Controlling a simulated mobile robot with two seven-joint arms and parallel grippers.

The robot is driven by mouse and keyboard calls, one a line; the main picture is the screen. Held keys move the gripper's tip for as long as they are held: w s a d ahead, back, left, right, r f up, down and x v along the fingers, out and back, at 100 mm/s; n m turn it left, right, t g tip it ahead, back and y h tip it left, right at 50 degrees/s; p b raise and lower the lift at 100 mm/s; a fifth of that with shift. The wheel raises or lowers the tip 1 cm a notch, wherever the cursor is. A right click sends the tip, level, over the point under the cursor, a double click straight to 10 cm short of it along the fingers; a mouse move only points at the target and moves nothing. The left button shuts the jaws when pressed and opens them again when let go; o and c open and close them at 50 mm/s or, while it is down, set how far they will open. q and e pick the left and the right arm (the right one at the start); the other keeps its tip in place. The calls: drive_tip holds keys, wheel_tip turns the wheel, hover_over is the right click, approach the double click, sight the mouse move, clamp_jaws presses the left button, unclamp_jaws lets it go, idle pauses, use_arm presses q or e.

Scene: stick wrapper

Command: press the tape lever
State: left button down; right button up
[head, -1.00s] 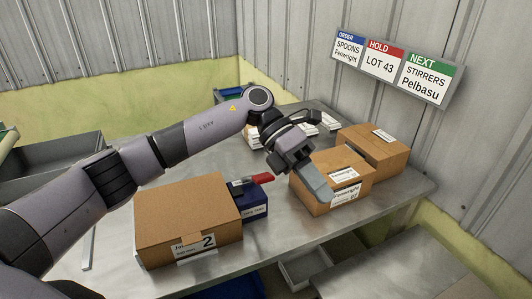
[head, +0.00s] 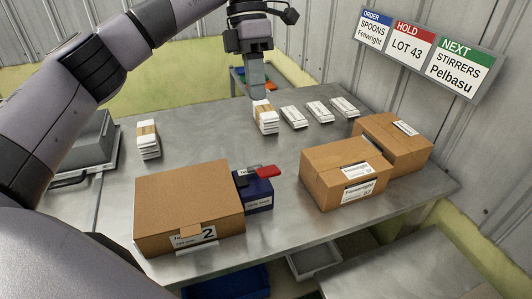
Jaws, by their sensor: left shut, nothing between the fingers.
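The tape lever has a red handle (head: 268,171) that sticks out to the right from the top of a small dark blue box (head: 257,194), the tape unit. The unit stands against the right side of a large cardboard box (head: 188,212) marked 2, which hides part of it. My left gripper (head: 257,96) is shut and empty, pointing down, farther back on the table than the lever and well apart from it. Its tips are at the top of a white bundle with a brown band (head: 265,118); I cannot tell whether they touch. My right gripper is not in view.
Several white packs (head: 294,117) lie in a row at the back. Another banded bundle (head: 148,140) stands at left, near a grey machine (head: 88,140). Two cardboard boxes (head: 338,172) stand at right. The metal table (head: 215,140) is clear in the middle.

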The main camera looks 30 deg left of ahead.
use_arm(q)
drive_tip(key=b, duration=0.2)
approach(267, 170)
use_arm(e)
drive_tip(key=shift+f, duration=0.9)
use_arm(q)
drive_tip(key=p+x, duration=0.1)
drive_tip(key=x, duration=0.6)
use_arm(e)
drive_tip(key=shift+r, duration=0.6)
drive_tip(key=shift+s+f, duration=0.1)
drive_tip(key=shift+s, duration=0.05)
